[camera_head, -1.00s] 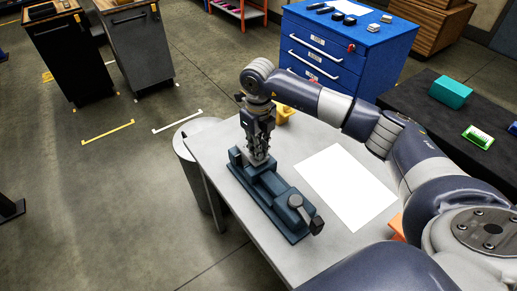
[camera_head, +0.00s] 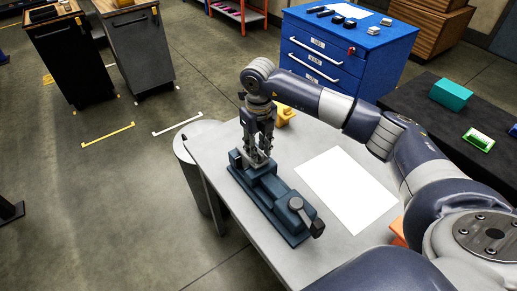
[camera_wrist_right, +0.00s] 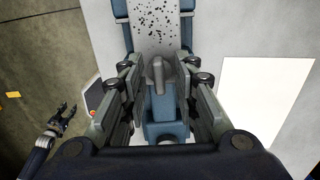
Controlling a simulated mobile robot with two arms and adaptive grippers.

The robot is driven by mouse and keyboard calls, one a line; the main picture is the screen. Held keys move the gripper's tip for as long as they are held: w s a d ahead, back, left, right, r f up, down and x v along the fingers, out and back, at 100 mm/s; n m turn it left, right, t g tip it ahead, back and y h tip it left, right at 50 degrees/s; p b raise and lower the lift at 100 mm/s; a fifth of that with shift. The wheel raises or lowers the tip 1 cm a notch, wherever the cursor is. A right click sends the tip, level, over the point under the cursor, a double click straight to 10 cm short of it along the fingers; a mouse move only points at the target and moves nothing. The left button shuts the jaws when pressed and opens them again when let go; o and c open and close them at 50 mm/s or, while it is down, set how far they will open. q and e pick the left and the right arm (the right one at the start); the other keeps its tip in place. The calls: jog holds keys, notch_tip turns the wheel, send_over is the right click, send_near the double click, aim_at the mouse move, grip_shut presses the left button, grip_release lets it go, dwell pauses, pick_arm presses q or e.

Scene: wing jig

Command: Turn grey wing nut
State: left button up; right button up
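The blue jig (camera_head: 268,195) stands on the light grey table. The grey wing nut (camera_wrist_right: 157,74) shows in the right wrist view as an upright wing on the jig, between the fingers of my right gripper (camera_wrist_right: 158,78). Those fingers are open, with a visible gap on both sides of the nut. In the head view my right gripper (camera_head: 260,153) points straight down over the far end of the jig and hides the nut. My left gripper (camera_wrist_right: 65,116) shows small at the left of the right wrist view, empty, its fingers apart; it is outside the head view.
The jig has a dark-tipped handle (camera_head: 308,217) at its near end. A white sheet (camera_head: 348,188) lies flat to the right. A yellow object (camera_head: 285,115) stands behind my right gripper. A blue drawer cabinet (camera_head: 345,50) is farther back.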

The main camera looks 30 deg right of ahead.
jog(key=shift+s+f, duration=0.1)
jog(key=shift+f, duration=0.05)
notch_tip(320, 180, up, 12)
dwell(0.6)
dwell(0.4)
